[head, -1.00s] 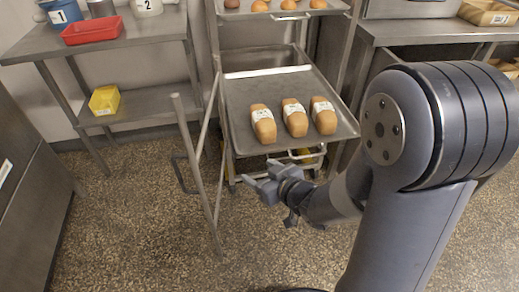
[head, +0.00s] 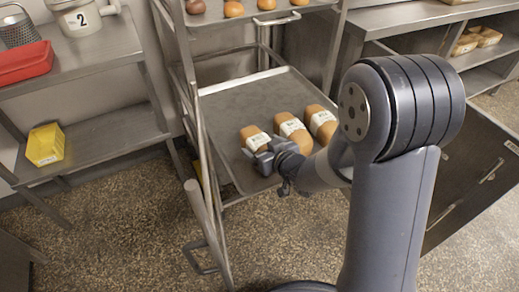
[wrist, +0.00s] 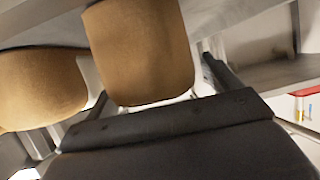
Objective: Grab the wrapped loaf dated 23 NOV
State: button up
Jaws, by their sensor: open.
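Three wrapped brown loaves lie side by side on a metal tray (head: 232,106) in the rack: a left loaf (head: 251,132), a middle loaf (head: 285,118) and a right loaf (head: 318,111). Each has a white label band; the dates are too small to read. My gripper (head: 266,157) is open at the near end of the left loaf. In the wrist view, this loaf (wrist: 140,50) sits between the two fingers, with its near end close to the palm. The neighbouring loaf (wrist: 40,88) is just outside the finger on the picture's left.
The rack's upright post (head: 196,120) stands left of the tray. A higher tray (head: 262,13) with round buns is above. A shelf table on the left holds a red bin (head: 24,62), a container marked 2 (head: 82,20) and a yellow box (head: 45,146) below. Floor in front is clear.

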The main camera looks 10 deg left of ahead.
jog(key=shift+c, duration=0.3)
jog(key=c, duration=1.1)
jog(key=shift+c, duration=0.2)
